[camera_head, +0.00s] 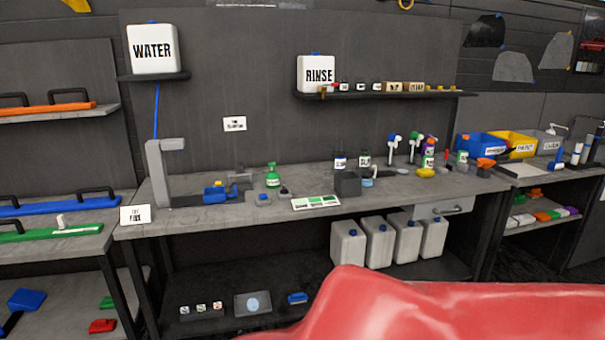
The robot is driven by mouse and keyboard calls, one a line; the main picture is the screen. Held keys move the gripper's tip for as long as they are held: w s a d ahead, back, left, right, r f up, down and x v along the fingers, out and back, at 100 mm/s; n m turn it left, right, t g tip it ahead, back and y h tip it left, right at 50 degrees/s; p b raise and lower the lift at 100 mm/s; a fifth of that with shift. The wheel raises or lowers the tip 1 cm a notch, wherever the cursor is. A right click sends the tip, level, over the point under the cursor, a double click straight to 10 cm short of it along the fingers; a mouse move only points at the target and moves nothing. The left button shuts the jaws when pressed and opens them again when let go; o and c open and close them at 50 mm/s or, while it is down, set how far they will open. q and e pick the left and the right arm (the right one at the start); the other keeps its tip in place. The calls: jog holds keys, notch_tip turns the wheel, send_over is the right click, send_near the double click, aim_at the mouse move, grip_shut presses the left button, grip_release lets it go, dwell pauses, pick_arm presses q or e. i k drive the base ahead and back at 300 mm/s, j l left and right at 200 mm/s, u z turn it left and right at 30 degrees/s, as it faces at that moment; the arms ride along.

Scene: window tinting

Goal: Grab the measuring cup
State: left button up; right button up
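I cannot pick out the measuring cup with certainty. A small light-blue cup-like item (367,182) stands on the workbench (215,216), right of a dark grey box (347,184). A greyish see-through item (240,180) stands further left on the same bench, by a blue and yellow item (214,191). Both are too small to make out clearly. Neither of my grippers shows in the head view.
A large red glossy surface (420,310) fills the lower right foreground. A green spray bottle (272,177) and several other bottles stand on the bench. White jugs (379,243) stand below it. A WATER tank (152,50) and a RINSE tank (316,74) sit on wall shelves.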

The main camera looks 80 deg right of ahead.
aim_at(368, 173)
jog(key=z, duration=3.15)
jog(key=i+j, duration=0.15)
jog(key=i, duration=0.4)
jog(key=i+j, duration=0.15)
jog(key=i, duration=0.4)
jog(key=i+j, duration=0.15)
jog(key=i, duration=0.35)
jog(key=j+u, duration=0.05)
